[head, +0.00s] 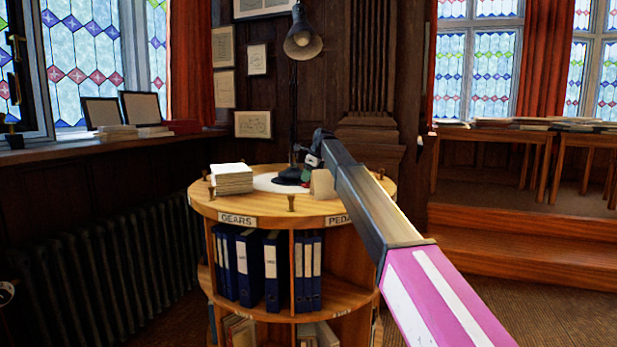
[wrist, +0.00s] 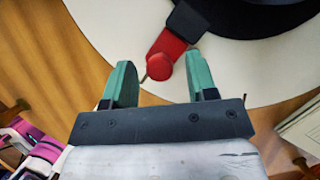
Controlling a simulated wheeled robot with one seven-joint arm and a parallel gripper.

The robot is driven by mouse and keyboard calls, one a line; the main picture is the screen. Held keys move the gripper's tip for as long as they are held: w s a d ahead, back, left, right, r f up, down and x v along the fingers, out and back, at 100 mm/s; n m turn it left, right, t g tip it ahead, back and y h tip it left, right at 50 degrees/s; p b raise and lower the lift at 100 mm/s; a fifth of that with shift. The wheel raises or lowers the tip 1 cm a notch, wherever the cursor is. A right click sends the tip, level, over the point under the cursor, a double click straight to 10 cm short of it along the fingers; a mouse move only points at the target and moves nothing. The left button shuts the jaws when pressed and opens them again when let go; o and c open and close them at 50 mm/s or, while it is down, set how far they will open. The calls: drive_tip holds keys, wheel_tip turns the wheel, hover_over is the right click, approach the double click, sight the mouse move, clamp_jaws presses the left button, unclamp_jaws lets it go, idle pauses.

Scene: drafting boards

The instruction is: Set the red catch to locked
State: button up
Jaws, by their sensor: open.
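The red catch (wrist: 166,62) shows in the wrist view as a short red bar with a round knob at its near end. Its far end runs under a black block (wrist: 187,20) beside the round black base (wrist: 262,16). My gripper (wrist: 159,66) is open, with its two teal fingers apart. No locked or unlocked mark is readable.
A black desk lamp (head: 303,42) rises from the white disc (head: 263,184) on the stand. A stack of paper (head: 231,178) lies left of it, and a tan block (head: 322,184) is close to my gripper. Small pegs stand around the rim. Blue binders (head: 250,268) fill the shelf below.

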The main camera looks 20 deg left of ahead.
clamp_jaws()
drive_tip(key=shift+s+d, duration=1.1)
drive_tip(key=shift+s, duration=0.25)
unclamp_jaws()
drive_tip(key=v, duration=1)
drive_tip(key=shift+r, duration=0.4)
